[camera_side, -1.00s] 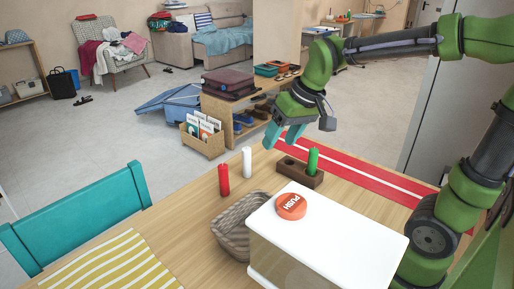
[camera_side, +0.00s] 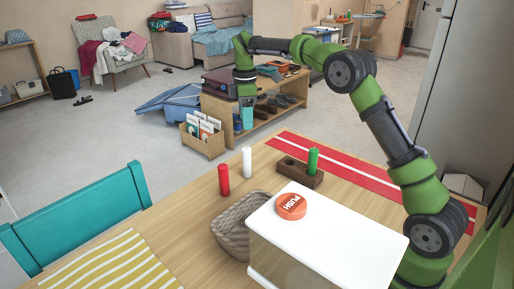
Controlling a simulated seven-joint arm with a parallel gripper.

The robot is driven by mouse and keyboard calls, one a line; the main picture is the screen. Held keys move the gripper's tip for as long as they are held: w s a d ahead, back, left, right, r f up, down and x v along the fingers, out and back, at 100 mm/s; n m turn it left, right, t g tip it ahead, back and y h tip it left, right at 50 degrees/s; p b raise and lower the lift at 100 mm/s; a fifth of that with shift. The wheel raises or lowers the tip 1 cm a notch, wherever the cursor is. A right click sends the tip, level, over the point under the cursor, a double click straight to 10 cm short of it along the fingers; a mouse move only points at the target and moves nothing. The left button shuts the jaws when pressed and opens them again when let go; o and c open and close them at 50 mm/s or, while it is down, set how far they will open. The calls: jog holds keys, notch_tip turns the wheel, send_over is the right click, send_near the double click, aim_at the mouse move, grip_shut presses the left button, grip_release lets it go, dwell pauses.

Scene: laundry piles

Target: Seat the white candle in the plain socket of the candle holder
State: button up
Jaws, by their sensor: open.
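The white candle (camera_side: 247,162) stands upright on the wooden table, left of the candle holder. The candle holder (camera_side: 310,179) is a dark wooden block. A green candle (camera_side: 313,161) stands upright at its right end, and the part to the left of it shows empty sockets. I cannot tell the sockets' markings at this size. My gripper (camera_side: 246,118) points down with teal fingers, open and empty. In the picture it is above the white candle and apart from it.
A red candle (camera_side: 224,180) stands left of the white one. A red runner (camera_side: 350,172) lies behind the holder.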

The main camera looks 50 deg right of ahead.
send_near(246, 158)
jog(key=f, duration=0.3)
jog(key=d+f, duration=0.1)
jog(key=f, duration=0.1)
jog(key=shift+w+f, duration=0.5)
jog(key=shift+f, duration=2.6)
grip_shut()
